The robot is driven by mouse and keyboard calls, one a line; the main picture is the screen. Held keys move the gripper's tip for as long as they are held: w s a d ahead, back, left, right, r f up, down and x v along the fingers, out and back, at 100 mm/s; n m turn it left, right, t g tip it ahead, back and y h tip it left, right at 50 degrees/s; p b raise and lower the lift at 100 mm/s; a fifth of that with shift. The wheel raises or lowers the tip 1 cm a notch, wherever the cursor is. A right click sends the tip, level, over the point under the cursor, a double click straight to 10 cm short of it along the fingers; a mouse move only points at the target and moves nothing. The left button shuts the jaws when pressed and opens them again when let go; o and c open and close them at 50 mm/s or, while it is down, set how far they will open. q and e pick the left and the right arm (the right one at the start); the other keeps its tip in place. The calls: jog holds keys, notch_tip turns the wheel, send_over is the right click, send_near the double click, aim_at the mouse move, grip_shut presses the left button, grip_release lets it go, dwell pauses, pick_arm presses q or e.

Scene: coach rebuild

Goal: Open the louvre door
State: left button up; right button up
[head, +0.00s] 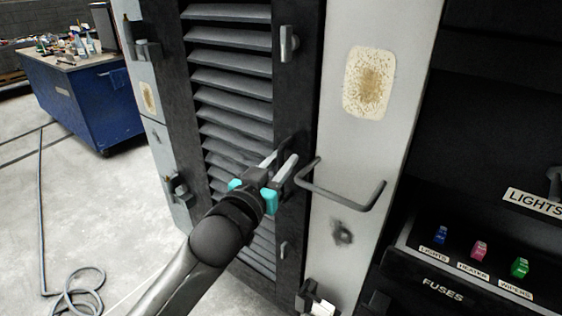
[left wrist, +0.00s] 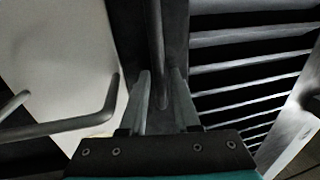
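The louvre door (head: 186,100) has a dark frame and grey slats, and looks closed in the head view. Its slats also show at the right of the left wrist view (left wrist: 250,38). A dark upright handle bar (left wrist: 156,50) stands on the door's frame. My left gripper (head: 282,160) is at the door's right stile in the head view. Its fingers (left wrist: 161,85) are open on either side of the bar, with small gaps showing. In the head view the fingers largely hide the bar. My right gripper is not in view.
A grey bent-rod handle (head: 342,198) sticks out from the pale panel (head: 395,60) just right of my left gripper. Small latches (head: 288,42) sit on the door's right edge. A fuse panel (head: 440,268) is at right. A blue workbench (head: 85,105) and a floor hose (head: 72,290) are at left.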

pick_arm(q)
grip_shut()
dwell(1.1)
